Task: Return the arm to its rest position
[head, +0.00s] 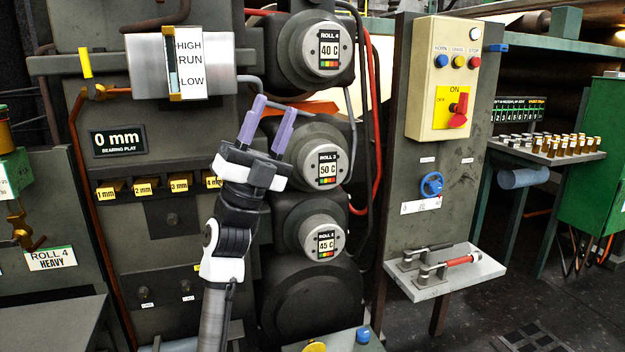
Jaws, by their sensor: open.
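My gripper (271,125) is raised in front of the calender stack, in the middle of the head view. Its two purple fingers point up and are apart, with nothing held between them. My arm (226,245) comes up from the bottom of the view, close to upright. The fingertips appear just below a grey pipe beside the sight gauge (188,65). I cannot tell whether they touch anything. The arm hides part of the panel and the left edges of the rolls.
Roll housings (325,170) stand right of the gripper. A control box (443,80) with a red switch, a blue valve wheel (432,185) and a shelf with levers (445,272) are further right. A row of yellow gauge blocks (145,187) is at left. Open floor shows at lower right.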

